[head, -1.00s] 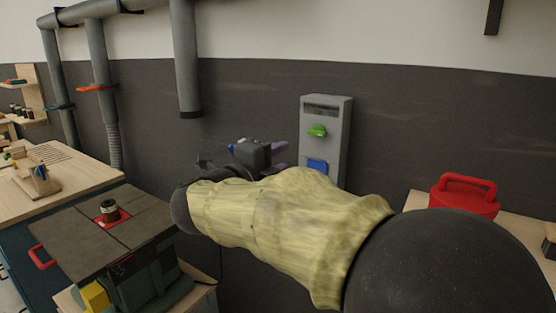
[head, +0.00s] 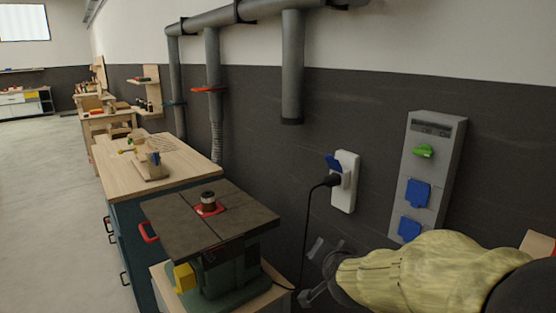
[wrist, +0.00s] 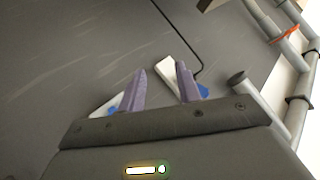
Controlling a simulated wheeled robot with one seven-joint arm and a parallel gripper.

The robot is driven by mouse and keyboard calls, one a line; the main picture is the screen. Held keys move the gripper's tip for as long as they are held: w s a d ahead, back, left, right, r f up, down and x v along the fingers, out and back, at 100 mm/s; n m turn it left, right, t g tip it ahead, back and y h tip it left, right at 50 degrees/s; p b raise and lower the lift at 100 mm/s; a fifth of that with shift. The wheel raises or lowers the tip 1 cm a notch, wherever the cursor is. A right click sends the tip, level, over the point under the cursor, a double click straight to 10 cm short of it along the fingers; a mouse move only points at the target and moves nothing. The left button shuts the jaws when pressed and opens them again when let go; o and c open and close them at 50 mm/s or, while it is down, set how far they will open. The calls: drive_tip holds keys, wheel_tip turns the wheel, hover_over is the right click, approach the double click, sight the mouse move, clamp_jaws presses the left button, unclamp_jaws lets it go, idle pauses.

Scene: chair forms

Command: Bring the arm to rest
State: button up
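My arm, in a pale yellow sleeve, reaches in from the lower right of the head view. In the wrist view the two purple fingers of my gripper (wrist: 162,84) stand apart with nothing held between them. In the head view only grey parts of the hand show at the sleeve's left end; the fingertips cannot be made out. A white wall socket (head: 345,190) with a black plug and an open blue flap is on the dark wall. It also shows in the wrist view (wrist: 168,70), beyond the fingers. A grey wall box (head: 440,145) with a green knob and blue covers is above my arm.
A router table (head: 180,228) with a red insert stands on a wooden stand at lower middle. A black cord runs from the plug down behind it. A wooden-topped bench (head: 120,178) is behind it. Grey ducts (head: 292,70) hang on the wall. The floor (head: 45,190) at left is clear.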

drive_tip(key=s+d+f+n+g, duration=0.3)
drive_tip(key=s+f+n+g, duration=0.5)
drive_tip(key=s+f, duration=0.7)
wheel_tip(320, 180, up, 16)
drive_tip(key=s+g+p, duration=0.1)
drive_tip(key=s+p, duration=0.1)
drive_tip(key=p, duration=1.4)
drive_tip(key=shift+s+d+r+m, duration=0.15)
drive_tip(key=shift+d+r+m, duration=0.1)
drive_tip(key=shift+m, duration=0.15)
drive_tip(key=shift+f, duration=0.1)
